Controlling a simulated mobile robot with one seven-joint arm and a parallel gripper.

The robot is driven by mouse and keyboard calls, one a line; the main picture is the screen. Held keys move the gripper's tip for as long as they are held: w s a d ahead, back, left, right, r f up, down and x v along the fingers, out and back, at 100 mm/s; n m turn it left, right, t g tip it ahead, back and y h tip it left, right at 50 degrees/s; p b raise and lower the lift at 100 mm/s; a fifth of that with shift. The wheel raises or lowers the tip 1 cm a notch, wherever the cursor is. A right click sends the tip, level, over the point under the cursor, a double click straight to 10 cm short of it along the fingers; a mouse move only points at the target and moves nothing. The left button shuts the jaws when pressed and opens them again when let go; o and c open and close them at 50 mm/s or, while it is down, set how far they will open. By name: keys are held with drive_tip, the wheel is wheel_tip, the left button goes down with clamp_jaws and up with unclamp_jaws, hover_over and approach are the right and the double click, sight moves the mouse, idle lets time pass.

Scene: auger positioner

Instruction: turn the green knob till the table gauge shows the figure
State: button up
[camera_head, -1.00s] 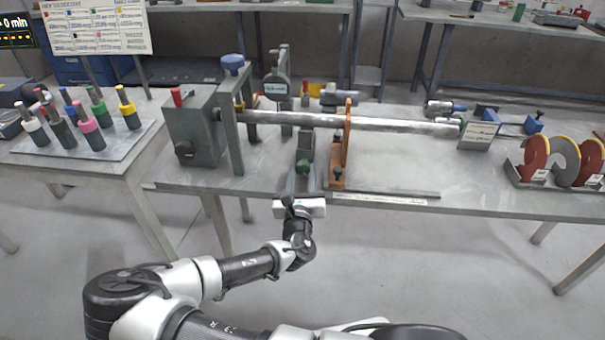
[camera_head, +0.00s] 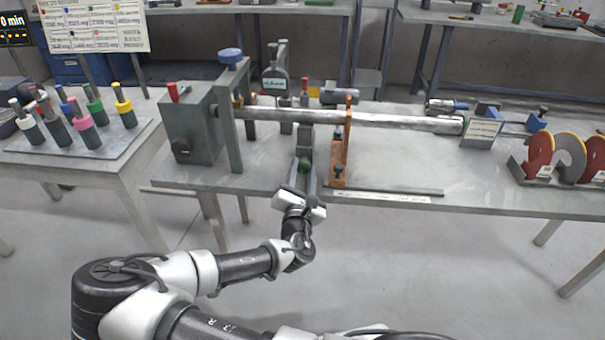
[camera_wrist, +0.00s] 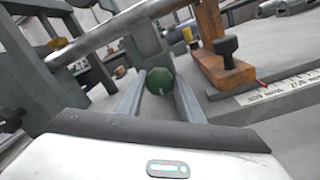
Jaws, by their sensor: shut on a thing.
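The green knob (camera_head: 303,165) sits at the front of a grey slide under the long metal shaft (camera_head: 350,119). In the wrist view the knob (camera_wrist: 159,81) is between the two fingers of my gripper (camera_wrist: 158,92), which is shut on it. The gripper and wrist view are rolled relative to the bench. A white scale strip (camera_wrist: 285,88) with a red mark lies on the bench right of the knob.
An orange bracket (camera_head: 340,160) with a dark knob stands close right of the green knob. A grey headstock (camera_head: 190,130) with a red handle is at left. Several coloured-top tools stand on the left table (camera_head: 60,165). Grinding discs (camera_head: 540,155) stand far right.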

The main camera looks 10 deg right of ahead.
drive_tip(key=shift+f+m, duration=0.1)
drive_tip(key=shift+m, duration=0.5)
drive_tip(key=o, duration=1.1)
drive_tip(key=shift+a, duration=0.1)
drive_tip(key=shift+c, duration=0.2)
